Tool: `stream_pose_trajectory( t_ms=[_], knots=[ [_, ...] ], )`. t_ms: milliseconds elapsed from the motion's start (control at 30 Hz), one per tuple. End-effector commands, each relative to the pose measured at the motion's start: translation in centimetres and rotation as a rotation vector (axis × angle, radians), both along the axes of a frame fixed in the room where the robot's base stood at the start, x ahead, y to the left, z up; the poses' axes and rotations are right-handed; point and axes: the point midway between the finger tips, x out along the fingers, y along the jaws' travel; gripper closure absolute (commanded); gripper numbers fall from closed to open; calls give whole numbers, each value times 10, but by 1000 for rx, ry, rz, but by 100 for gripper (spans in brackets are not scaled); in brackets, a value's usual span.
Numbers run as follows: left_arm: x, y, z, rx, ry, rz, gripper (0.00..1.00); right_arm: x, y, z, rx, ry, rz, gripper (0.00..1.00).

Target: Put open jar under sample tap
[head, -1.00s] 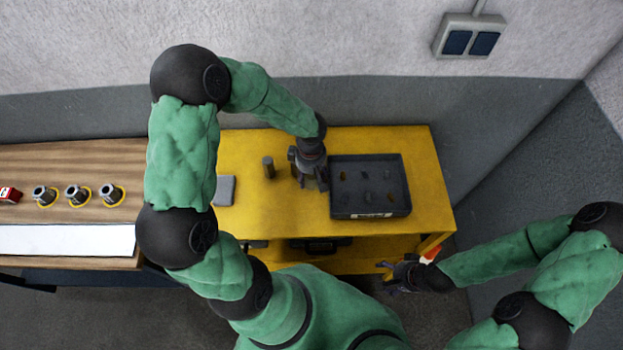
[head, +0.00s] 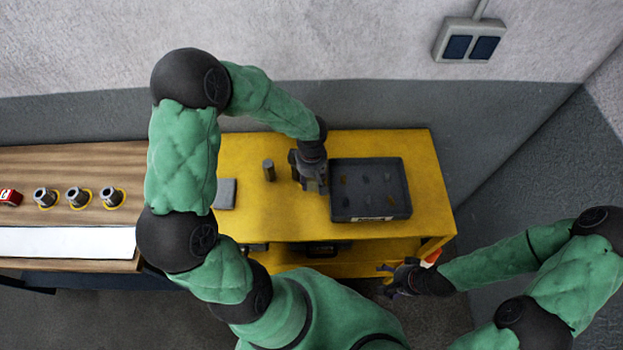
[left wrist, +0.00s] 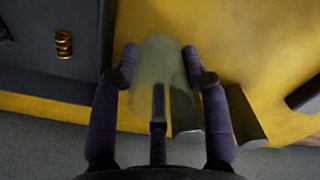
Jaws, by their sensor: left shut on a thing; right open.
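My left gripper (head: 312,186) is over the yellow table, just left of the black tray. In the left wrist view its fingers (left wrist: 160,65) are shut on a pale, see-through rounded thing (left wrist: 157,62). That thing looks like a clear jar, but its mouth is not clear to see. The head view hides it behind the gripper. My right gripper (head: 390,281) is open and empty, low in front of the table's right end. No sample tap can be made out in either view.
The black tray (head: 371,216) holds several small parts. A grey cylinder (head: 269,170) and a flat grey block (head: 225,193) stand left of my left gripper. A wooden bench (head: 60,165) with metal fittings is at the left. The table's front middle is bare.

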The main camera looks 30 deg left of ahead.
Motion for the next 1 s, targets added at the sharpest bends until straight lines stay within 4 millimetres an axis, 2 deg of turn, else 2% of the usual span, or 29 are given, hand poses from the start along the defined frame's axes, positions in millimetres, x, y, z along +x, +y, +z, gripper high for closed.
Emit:
stream_pose_trajectory(
  t_ms=[167,367,533,800,1000],
  knots=[
    [1,0,25,-1,-4,0,86,0,0,4,0,0,0,24],
    [-22,-11,53,0,-4,-2,86,0,0,6,0,0,0,24],
    [-47,-23,87,0,-6,-3,86,0,0,9,0,0,0,24],
    [-95,-45,107,-1,-4,-4,86,0,0,9,0,0,0,24],
    [-116,-56,118,-1,-3,-3,86,0,0,10,0,0,0,24]
  ],
)
